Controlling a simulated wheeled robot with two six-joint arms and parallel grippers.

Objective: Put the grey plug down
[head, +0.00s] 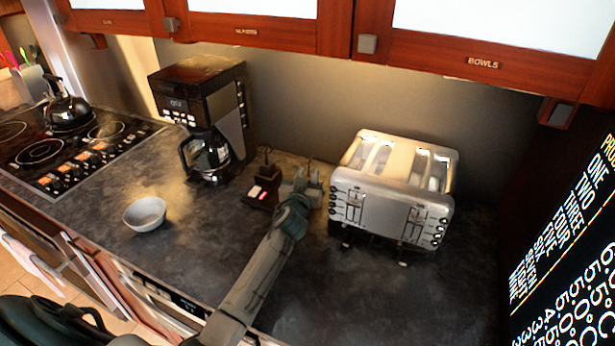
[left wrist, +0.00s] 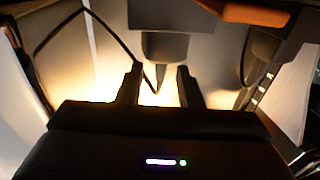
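The grey plug (left wrist: 165,45) shows in the left wrist view as a dark grey block with a narrower end, between and just beyond my fingertips. In the head view it is small and partly hidden by my left gripper (head: 302,189), left of the toaster. In the left wrist view the fingers of my left gripper (left wrist: 160,88) stand apart, with light showing between them and the plug's narrow end. A thin dark cord runs from near that end up to the left. My right gripper is not in view.
A black socket block (head: 262,190) with a red light is just left of the gripper. The silver toaster (head: 390,205) stands close on the right. A coffee maker (head: 205,110) and a white bowl (head: 145,214) are farther left. The front right counter (head: 350,300) is clear.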

